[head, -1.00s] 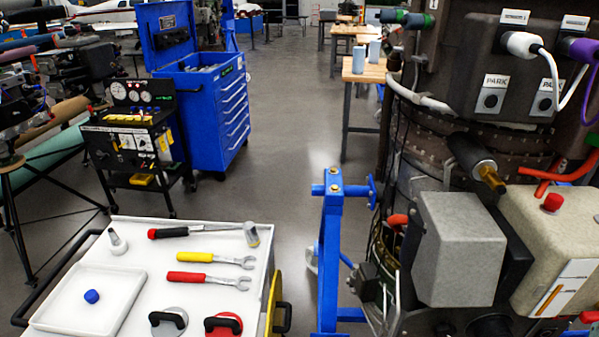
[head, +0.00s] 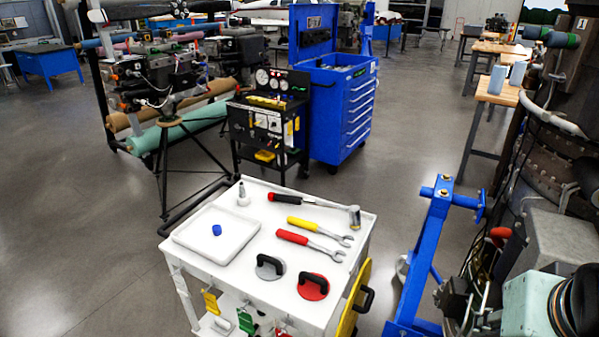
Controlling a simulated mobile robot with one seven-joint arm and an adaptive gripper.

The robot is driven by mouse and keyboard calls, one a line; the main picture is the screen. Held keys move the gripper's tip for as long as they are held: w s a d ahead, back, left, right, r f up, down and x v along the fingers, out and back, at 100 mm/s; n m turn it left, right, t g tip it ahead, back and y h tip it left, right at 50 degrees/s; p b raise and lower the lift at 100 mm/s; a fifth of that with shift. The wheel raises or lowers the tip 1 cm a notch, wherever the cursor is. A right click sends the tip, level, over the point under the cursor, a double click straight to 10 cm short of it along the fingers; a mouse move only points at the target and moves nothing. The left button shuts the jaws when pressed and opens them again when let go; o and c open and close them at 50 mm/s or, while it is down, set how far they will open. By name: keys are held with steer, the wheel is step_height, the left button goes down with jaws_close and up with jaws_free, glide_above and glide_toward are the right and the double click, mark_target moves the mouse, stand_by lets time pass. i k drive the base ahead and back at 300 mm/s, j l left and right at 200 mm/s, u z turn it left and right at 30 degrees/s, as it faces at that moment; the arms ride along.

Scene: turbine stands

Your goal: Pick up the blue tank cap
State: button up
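The blue tank cap (head: 217,230) is a small blue piece. It lies in the shallow white tray (head: 186,242) on the left part of the white cart top. Nothing touches it except the tray floor. My gripper is not in the head view.
The white cart (head: 262,288) also carries a hammer (head: 354,217), a yellow wrench (head: 318,231), a red wrench (head: 309,244), and grey (head: 269,267) and red (head: 313,287) handled discs. A blue stand (head: 424,255) and engine are right. Open floor lies left.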

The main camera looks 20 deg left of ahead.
mark_target(216, 230)
steer(key=k+l+u, duration=0.1)
steer(key=u, duration=1.6)
steer(key=z, duration=3)
steer(key=u, duration=2.95)
